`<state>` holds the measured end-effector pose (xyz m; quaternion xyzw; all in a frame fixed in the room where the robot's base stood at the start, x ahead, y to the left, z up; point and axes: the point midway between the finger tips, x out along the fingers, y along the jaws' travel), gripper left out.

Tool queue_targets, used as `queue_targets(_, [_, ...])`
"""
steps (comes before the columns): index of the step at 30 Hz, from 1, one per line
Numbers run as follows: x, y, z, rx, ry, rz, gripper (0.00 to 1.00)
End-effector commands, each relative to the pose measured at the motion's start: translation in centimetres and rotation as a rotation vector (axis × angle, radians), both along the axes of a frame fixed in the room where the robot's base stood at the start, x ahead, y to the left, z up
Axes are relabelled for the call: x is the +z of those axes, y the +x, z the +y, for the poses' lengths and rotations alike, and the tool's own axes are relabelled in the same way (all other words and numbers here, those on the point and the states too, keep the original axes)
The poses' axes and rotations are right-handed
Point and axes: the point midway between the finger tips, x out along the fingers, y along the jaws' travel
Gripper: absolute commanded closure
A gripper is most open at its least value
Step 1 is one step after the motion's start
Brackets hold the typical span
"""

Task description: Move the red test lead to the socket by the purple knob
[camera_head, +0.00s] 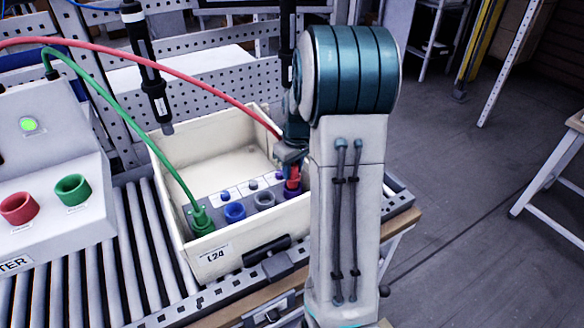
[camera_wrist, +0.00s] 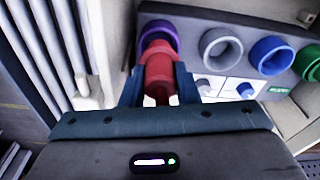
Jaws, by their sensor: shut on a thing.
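The red test lead (camera_head: 190,74) arches from the left to my gripper (camera_head: 290,158). In the wrist view my gripper (camera_wrist: 158,92) is shut on the lead's red plug (camera_wrist: 158,68). The plug's end is at the purple-ringed socket (camera_wrist: 157,33), overlapping its opening; how deep it sits I cannot tell. This socket is at the right end of a row in the cream bin (camera_head: 222,240). Small knobs stand behind the row, one purple (camera_head: 279,175); in the wrist view my gripper hides that knob.
Grey (camera_head: 264,200) and blue (camera_head: 234,212) sockets are empty. A green lead's plug (camera_head: 201,218) fills the left socket. A tester box (camera_head: 50,180) with red and green sockets stands left. A black screwdriver (camera_head: 150,75) hangs above the bin.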

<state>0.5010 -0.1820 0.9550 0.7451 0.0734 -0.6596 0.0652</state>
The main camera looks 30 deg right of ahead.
Motion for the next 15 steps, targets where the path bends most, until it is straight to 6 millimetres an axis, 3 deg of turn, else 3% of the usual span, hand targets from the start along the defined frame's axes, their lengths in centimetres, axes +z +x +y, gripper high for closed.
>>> queue_targets(15, [-1.4,0.0,0.0,0.000,0.000,0.000,0.99])
